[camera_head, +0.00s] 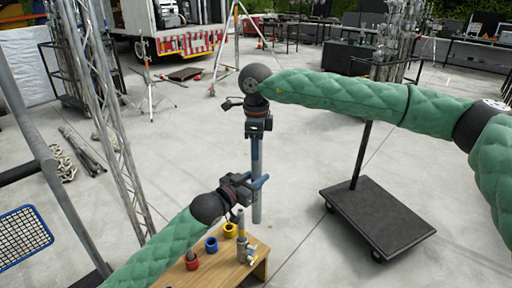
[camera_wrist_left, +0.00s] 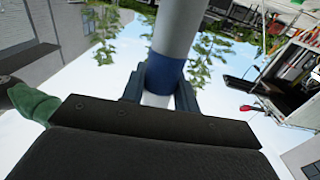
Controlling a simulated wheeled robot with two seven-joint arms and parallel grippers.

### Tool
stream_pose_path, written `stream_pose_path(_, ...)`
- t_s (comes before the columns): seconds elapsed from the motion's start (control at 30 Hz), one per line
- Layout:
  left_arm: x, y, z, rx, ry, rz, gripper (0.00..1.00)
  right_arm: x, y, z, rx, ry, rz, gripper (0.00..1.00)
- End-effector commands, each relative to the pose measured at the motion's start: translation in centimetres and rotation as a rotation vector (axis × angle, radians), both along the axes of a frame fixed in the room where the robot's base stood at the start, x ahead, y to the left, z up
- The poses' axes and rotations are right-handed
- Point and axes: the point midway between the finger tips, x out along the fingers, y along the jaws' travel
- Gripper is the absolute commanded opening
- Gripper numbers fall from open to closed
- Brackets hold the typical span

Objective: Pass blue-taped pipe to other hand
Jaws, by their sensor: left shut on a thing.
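A grey pipe (camera_head: 257,204) hangs upright above the floor, near the wooden bench. My left gripper (camera_head: 260,184) is shut on its lower part, with a short end sticking out below. In the left wrist view the pipe (camera_wrist_left: 178,30) runs up from between the blue-grey fingers of my left gripper (camera_wrist_left: 158,98). A blue tape band (camera_wrist_left: 165,72) circles it right at those fingers. My right gripper (camera_head: 257,137) points down at the pipe's top end, over the left one. Whether its fingers are closed on the pipe is too small to tell.
The wooden bench (camera_head: 262,268) holds red, blue and yellow rings (camera_head: 211,244) and a metal fitting (camera_head: 243,250). A black flat cart (camera_head: 385,215) stands at the right. A metal truss (camera_head: 110,120) rises at the left. Open concrete floor lies behind the pipe.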

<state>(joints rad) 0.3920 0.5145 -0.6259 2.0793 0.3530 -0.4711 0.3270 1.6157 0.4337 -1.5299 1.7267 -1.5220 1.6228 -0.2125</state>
Motion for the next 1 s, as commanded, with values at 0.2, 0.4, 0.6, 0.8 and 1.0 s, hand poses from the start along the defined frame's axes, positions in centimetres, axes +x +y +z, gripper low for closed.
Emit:
stream_pose_path(0.2, 0.0, 0.0, 0.2, -0.001, -0.003, 0.0, 0.56, -0.1, 0.1, -0.1, -0.001, 0.002, 0.002, 0.0)
stream_pose_path(0.4, 0.0, 0.0, 0.1, -0.001, -0.002, 0.0, 0.56, -0.1, 0.0, 0.0, 0.0, 0.001, 0.001, 0.0)
stream_pose_path(0.6, -0.6, 0.5, 0.1, 0.0, -0.001, 0.0, 0.56, -0.1, 0.0, 0.0, 0.0, 0.001, 0.001, 0.0)
stream_pose_path(0.8, -2.9, 2.6, 0.0, 0.001, -0.001, 0.001, 0.56, -0.1, 0.0, 0.0, 0.0, 0.001, 0.001, 0.0)
stream_pose_path(1.0, -5.9, 5.1, -0.1, 0.0, 0.0, 0.0, 0.56, -0.1, 0.0, 0.0, 0.0, 0.001, 0.001, 0.0)
